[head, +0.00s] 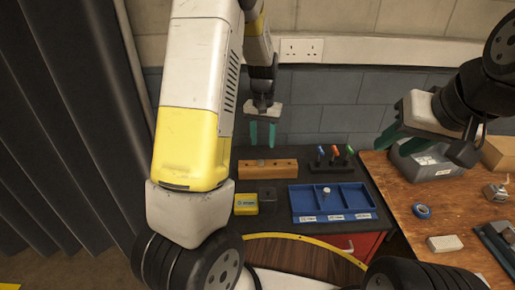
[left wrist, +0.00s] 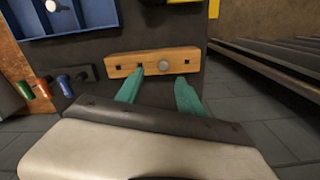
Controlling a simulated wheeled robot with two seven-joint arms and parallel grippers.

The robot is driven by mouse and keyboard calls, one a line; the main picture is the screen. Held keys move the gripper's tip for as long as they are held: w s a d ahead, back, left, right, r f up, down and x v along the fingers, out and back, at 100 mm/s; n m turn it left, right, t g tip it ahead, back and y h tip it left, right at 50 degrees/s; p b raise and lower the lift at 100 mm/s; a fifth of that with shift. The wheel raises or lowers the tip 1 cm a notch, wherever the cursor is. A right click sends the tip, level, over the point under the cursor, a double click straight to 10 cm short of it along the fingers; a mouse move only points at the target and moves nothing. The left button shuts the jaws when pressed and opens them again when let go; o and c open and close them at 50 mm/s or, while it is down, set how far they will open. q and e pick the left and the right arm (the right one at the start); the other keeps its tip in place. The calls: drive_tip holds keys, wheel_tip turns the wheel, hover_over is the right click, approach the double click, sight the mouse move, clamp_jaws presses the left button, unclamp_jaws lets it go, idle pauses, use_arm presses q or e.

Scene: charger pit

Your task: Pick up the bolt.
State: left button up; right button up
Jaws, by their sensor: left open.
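A wooden block (head: 268,169) with square holes lies on the dark bench top, also in the left wrist view (left wrist: 118,70). A round grey bolt head (left wrist: 164,66) shows on the block, between holes; the rest of it is hidden. In the head view it is too small to tell. My left gripper (head: 262,133) is open and empty above the block. In the left wrist view its teal fingers (left wrist: 157,82) point at the block, one either side of the bolt head's line. My right gripper (head: 399,141) is apart, its teal fingers open and empty over the right-hand table.
A blue divided tray (head: 303,211) right of the block holds a small pale round piece (head: 327,191). A screwdriver rack (head: 334,164) stands behind it. A yellow box (head: 246,203) sits left. The wooden table (head: 398,185) at right holds blue tape (head: 422,211) and boxes.

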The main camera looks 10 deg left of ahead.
sight(261, 161)
use_arm(q)
drive_tip(key=shift+w+a+f, duration=0.1)
drive_tip(key=shift+a+f, duration=0.05)
drive_tip(key=shift+f, duration=0.3)
drive_tip(key=shift+w+a+f, duration=0.1)
drive_tip(key=shift+a+f, duration=0.05)
drive_tip(key=shift+f, duration=0.3)
wheel_tip(261, 161, down, 7)
drive_tip(key=shift+s, duration=0.1)
clamp_jaws()
